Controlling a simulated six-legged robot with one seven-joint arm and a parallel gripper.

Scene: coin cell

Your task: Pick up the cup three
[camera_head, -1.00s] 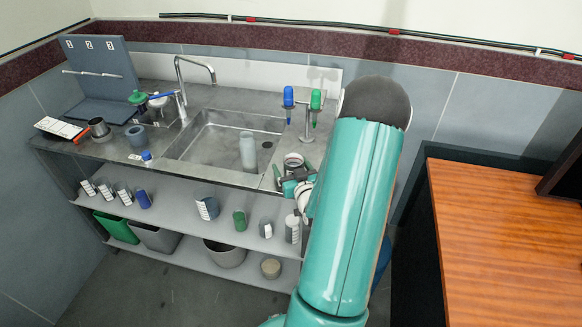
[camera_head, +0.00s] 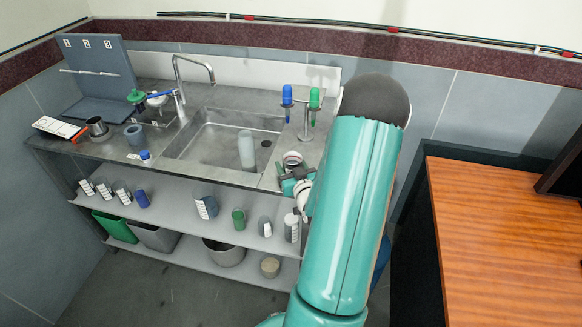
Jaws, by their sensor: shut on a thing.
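A round grey metal cup (camera_head: 292,158) is at the right end of the counter, beside the sink. My gripper (camera_head: 291,175), with its green and dark fingers, is at the near side of this cup and is shut on it. The fingertips are small and partly hidden, and I cannot tell whether the cup is clear of the counter. My large teal arm hides the area to the right. A dark metal cup (camera_head: 97,127) and a grey cup-like piece (camera_head: 135,135) stand at the counter's left end. No readable label shows which one is cup three.
The sink (camera_head: 205,148) holds a pale cylinder (camera_head: 246,150). A stand with blue and green tools (camera_head: 306,120) is behind the held cup. The shelf (camera_head: 170,208) below carries several small containers. A wooden table (camera_head: 500,220) is at the right.

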